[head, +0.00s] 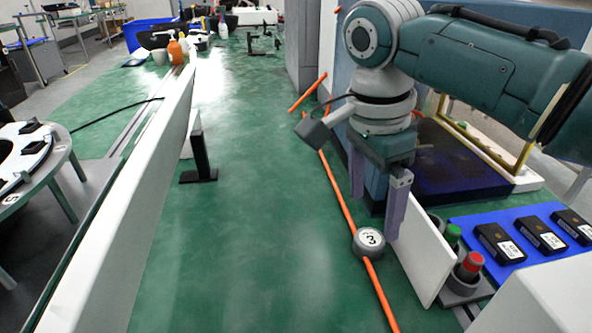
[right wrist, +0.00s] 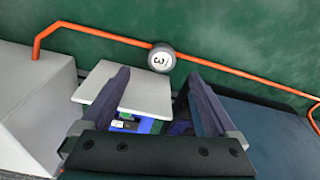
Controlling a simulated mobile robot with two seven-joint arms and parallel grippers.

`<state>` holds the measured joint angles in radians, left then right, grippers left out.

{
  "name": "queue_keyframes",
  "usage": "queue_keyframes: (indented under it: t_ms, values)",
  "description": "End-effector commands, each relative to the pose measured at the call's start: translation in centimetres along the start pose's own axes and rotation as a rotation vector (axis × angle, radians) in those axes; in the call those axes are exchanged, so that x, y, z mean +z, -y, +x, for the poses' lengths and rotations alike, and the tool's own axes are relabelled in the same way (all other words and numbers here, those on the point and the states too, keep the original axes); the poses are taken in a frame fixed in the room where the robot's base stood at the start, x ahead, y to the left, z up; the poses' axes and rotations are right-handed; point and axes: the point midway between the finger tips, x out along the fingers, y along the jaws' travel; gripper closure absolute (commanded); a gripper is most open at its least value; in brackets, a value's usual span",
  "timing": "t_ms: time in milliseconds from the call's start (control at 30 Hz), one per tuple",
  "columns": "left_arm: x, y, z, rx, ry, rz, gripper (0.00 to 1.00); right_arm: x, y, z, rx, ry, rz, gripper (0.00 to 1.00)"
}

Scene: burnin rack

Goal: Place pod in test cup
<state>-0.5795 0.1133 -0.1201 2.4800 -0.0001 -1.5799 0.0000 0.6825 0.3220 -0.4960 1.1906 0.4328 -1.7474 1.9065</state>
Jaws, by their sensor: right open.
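Several black box-like units with white labels, which look like the pods, lie in a row on a blue mat (head: 468,222) at the lower right of the head view. The nearest pod (head: 499,243) is left of a middle pod (head: 543,236) and a far one (head: 573,226). My right gripper (head: 377,195) is open and empty, pointing down, left of the mat and apart from the pods. It also shows in the right wrist view (right wrist: 158,88), with nothing between its fingers. I cannot make out a test cup. My left gripper is not in view.
A white panel (head: 422,255) stands beside a green button (head: 453,232) and a red button (head: 472,262). An orange line (head: 343,205) runs along the green floor past a round marker numbered 3 (head: 369,242). A long white wall (head: 150,190) is at left; the floor between is mostly clear.

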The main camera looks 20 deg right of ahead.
Motion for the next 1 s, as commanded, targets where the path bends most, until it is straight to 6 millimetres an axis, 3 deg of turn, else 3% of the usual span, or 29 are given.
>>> queue_keyframes:
  t_ms: [33,267,533,833,1000]
  values:
    - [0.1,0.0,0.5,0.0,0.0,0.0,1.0,0.0,-0.1,1.1,0.003,-0.001,-0.001,0.06]
    - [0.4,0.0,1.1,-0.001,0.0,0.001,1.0,0.0,0.1,3.3,0.0,0.0,-0.002,0.06]
    - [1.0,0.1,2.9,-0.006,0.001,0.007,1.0,-0.1,0.3,7.4,0.0,0.0,-0.004,0.06]
    - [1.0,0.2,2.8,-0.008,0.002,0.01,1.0,-0.1,0.3,7.7,-0.002,0.0,-0.006,0.06]
    - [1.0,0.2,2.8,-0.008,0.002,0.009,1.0,-0.1,0.3,7.7,-0.002,0.0,-0.006,0.24]
